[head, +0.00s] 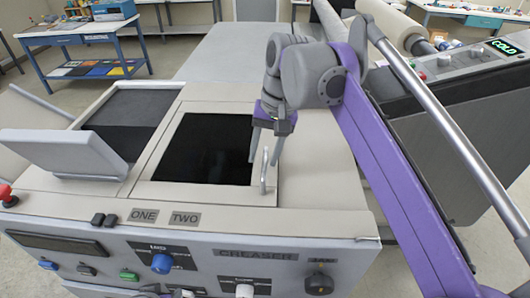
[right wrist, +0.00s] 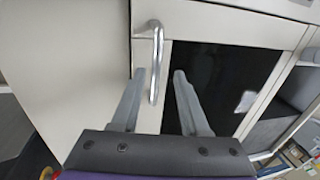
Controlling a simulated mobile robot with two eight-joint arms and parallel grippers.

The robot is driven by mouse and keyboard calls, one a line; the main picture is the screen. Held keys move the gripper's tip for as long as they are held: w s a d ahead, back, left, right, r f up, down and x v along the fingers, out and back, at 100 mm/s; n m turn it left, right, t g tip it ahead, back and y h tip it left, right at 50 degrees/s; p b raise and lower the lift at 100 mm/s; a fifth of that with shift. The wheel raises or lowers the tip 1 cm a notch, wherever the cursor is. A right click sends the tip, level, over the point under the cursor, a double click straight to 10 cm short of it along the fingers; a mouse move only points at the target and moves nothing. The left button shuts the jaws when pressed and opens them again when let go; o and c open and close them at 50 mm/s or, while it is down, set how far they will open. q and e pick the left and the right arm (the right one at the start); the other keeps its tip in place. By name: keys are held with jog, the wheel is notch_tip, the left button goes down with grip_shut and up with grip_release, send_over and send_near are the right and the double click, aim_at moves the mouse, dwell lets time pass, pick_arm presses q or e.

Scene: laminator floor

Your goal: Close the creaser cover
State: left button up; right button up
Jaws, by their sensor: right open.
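The creaser (head: 303,262) is a pale machine with its name on the front panel. Its top has a black rectangular area (head: 203,148), either a dark window or an opening; I cannot tell which. A metal bar handle (head: 264,170) stands on the pale strip along its right side, which seems to be part of the cover. It also shows in the right wrist view (right wrist: 157,62). My right gripper (head: 265,158) is open, its fingers pointing down close to the handle. In the right wrist view the handle's end lies between the open fingertips (right wrist: 165,72), without visible grip.
A pale tilted panel (head: 70,152) stands up at the left, beside a dark grey bay (head: 120,108). A red knob (head: 6,194) is at the left edge. A dark machine with a COLD display (head: 503,46) stands at the right. A blue table (head: 80,45) is behind.

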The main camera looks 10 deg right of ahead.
jog(key=shift+d, duration=0.1)
jog(key=shift+r, duration=0.2)
pick_arm(q)
jog(key=w+r+p, duration=0.1)
jog(key=r+p, duration=0.1)
jog(key=r, duration=0.1)
jog(key=shift+w, duration=0.35)
pick_arm(e)
notch_tip(320, 180, up, 10)
jog(key=d, duration=0.2)
jog(key=shift+s, duration=0.2)
jog(key=shift+r, duration=0.1)
jog(key=shift+s, duration=0.15)
